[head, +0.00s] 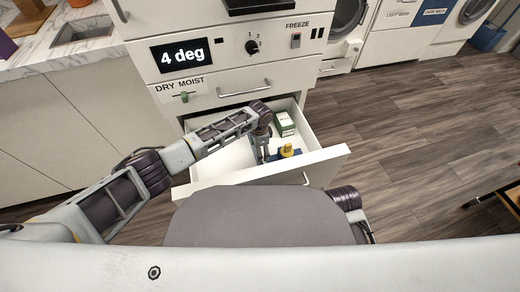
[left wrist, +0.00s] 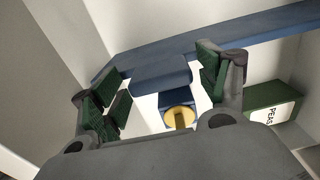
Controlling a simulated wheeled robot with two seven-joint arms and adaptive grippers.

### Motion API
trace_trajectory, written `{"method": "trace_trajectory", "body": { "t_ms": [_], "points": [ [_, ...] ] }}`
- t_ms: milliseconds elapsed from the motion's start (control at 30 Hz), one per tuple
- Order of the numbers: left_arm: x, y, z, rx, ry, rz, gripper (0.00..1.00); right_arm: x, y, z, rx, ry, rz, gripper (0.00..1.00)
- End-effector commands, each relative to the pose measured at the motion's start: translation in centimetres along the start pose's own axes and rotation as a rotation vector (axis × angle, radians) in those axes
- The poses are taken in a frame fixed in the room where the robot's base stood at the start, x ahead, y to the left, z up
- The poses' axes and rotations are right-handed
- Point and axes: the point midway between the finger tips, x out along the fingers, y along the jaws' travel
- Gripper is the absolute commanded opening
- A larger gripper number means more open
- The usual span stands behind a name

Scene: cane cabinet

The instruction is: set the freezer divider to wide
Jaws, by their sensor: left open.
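The freezer drawer (head: 325,158) is pulled open in the head view. Inside it a blue divider (head: 297,154) carries a yellow knob (head: 287,150). In the left wrist view the divider (left wrist: 255,32) is a long blue bar crossing the drawer, with a blue tab (left wrist: 160,75) and the yellow knob (left wrist: 180,117) on its near side. My left gripper (head: 262,152) reaches down into the drawer. Its green-padded fingers (left wrist: 158,88) are open, either side of the tab; I cannot tell whether they touch it. My right gripper is out of view.
A green and white peas box (head: 284,124) lies in the drawer, right of the gripper; it also shows in the left wrist view (left wrist: 272,106). The cabinet front above has a dial (head: 252,46), a drawer handle (head: 243,88) and a dry-moist slider (head: 184,97). Open floor lies to the right.

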Motion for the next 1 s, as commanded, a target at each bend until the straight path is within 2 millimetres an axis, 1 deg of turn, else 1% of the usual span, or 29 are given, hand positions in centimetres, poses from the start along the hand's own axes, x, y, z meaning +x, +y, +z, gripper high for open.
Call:
{"method": "trace_trajectory", "body": {
  "t_ms": [167,367,567,800,1000],
  "points": [
    [-0.5,-0.1,0.0,0.0,0.0,0.0,0.75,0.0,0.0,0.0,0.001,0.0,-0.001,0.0],
    [-2.0,-0.1,0.0,0.0,0.001,-0.001,0.75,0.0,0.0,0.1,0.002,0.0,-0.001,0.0],
    [-4.6,-0.1,0.0,0.0,0.001,-0.002,0.75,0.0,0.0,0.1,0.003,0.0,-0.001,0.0],
    [-8.1,0.0,-0.1,0.001,0.003,-0.001,0.75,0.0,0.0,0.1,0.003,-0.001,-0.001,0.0],
    [-10.6,0.0,-0.1,0.0,0.002,-0.001,0.75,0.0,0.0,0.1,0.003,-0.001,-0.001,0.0]
  ]
}}
